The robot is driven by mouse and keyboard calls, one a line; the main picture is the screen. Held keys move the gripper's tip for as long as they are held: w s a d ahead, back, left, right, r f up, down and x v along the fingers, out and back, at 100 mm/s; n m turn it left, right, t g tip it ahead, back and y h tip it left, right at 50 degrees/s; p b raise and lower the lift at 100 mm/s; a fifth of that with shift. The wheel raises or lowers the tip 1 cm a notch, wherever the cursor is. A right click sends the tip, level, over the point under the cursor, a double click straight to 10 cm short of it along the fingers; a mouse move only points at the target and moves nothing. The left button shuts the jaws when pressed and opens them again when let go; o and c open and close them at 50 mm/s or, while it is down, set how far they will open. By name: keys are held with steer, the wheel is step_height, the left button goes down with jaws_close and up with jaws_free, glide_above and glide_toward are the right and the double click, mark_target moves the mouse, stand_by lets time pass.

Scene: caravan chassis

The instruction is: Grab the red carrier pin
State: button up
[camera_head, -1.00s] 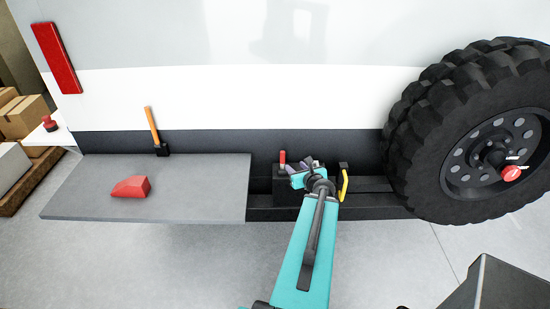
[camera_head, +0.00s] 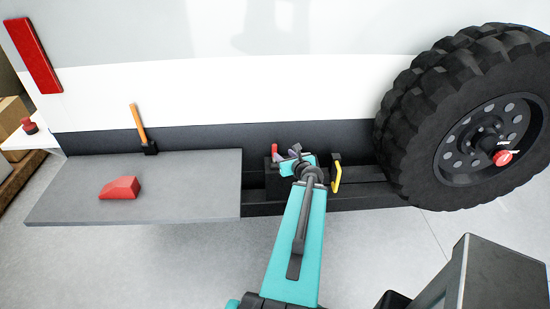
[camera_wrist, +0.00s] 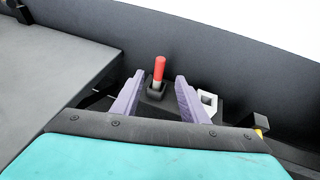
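The red pin (camera_wrist: 159,69) stands upright in a black socket on the chassis. In the head view its red top (camera_head: 274,150) shows just left of my gripper (camera_head: 287,154), whose purple fingers are partly hidden by the wrist. In the wrist view my gripper (camera_wrist: 159,77) is open, with one purple finger to the left of the pin and the other to its right. The pin appears beyond the fingertips, with gaps on both sides. I see no contact.
A grey shelf (camera_head: 200,190) with a red wedge (camera_head: 120,188) lies to the left; an orange-handled hammer (camera_head: 139,124) stands behind it. A yellow handle (camera_head: 337,178) is close right of my gripper. A big wheel (camera_head: 420,130) with a red knob (camera_head: 503,157) bounds the right.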

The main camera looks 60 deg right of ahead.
mark_target(275, 148)
steer(key=shift+b+x, duration=1.25)
steer(key=shift+b, duration=3.75)
steer(key=p+x, duration=0.1)
steer(key=x, duration=0.3)
steer(key=shift+w+d+f, duration=0.15)
steer(key=shift+d, duration=0.05)
steer(key=shift+w+d+f, duration=0.25)
steer(key=shift+w+d, duration=0.05)
steer(key=shift+w, duration=0.15)
steer(key=shift+p+x, duration=1)
steer(key=shift+x, duration=1.6)
steer(key=shift+s+f, duration=0.1)
jaws_close()
